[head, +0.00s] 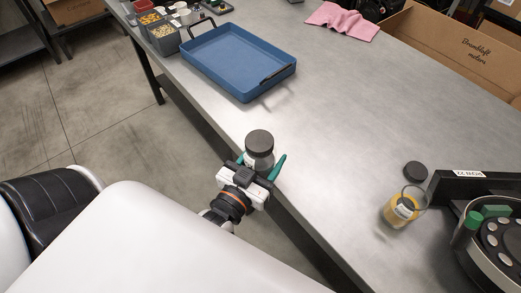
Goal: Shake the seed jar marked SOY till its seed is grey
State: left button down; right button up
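A clear jar with a dark grey lid (259,140) is between the teal fingers of my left gripper (261,164), near the table's front edge. The fingers flank the jar body closely, and the gripper appears shut on it. The jar looks upright, with a pale greyish body below its lid. Its lower part is hidden by the gripper, so I cannot read a SOY mark or tell the seed's colour for sure. I cannot tell whether its base touches the table. My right gripper is not in view.
An open jar of yellow seed (402,210) stands at right, a dark lid (415,170) beside it. A round seed meter (490,245) is at far right. A blue tray (240,60), small bins (163,38) and a pink cloth (340,20) lie farther back. The table's middle is clear.

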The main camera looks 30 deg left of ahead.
pick_arm(q)
notch_tip(320, 180, up, 2)
jog(key=shift+w+r, duration=0.1)
notch_tip(320, 180, down, 6)
jog(key=shift+f, duration=0.15)
notch_tip(320, 180, up, 6)
jog(key=shift+r, duration=0.2)
